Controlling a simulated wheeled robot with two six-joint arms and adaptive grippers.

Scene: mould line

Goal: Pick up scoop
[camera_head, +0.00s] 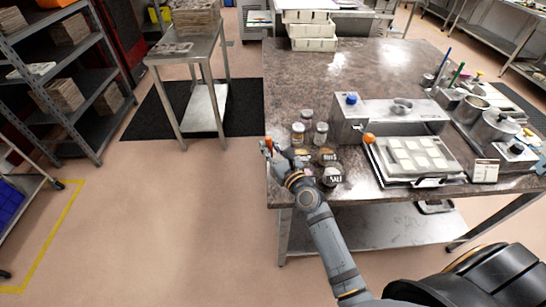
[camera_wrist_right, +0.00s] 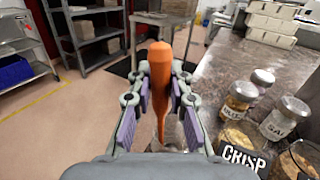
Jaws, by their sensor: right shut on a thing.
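My right gripper (camera_head: 268,146) is at the left front edge of the stone-topped table, beside several jars. In the right wrist view the right gripper (camera_wrist_right: 158,104) is shut on an orange handle (camera_wrist_right: 160,75), which I take to be the scoop's. The handle stands roughly upright between the purple-padded fingers, thick end up and narrowing downward. The scoop's bowl is not visible; its lower end is hidden by the gripper. In the head view only a small bit of orange shows at the gripper. My left gripper is not in view.
Labelled jars (camera_wrist_right: 279,118) stand close to the right of the gripper. A steel machine (camera_head: 385,115), a white moulded tray (camera_head: 412,156) and pots (camera_head: 492,128) stand farther right on the table (camera_head: 300,75). Floor left of the table is clear, up to a steel cart (camera_head: 188,50) and shelves.

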